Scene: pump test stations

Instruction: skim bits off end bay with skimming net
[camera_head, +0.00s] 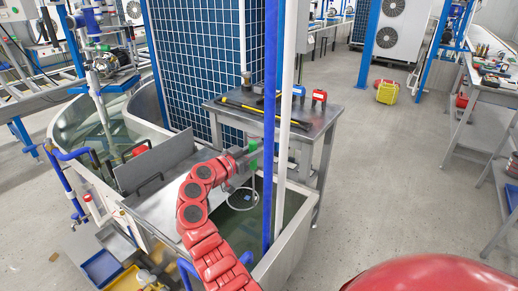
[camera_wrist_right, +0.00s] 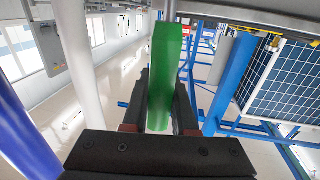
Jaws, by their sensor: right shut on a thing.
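My right gripper (camera_head: 243,156) is shut on the green handle (camera_wrist_right: 162,75) of the skimming net. Other bits are not clear. My left gripper is not in view.
A flat metal cover (camera_head: 160,202) lies left of the bay. Open floor is at right.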

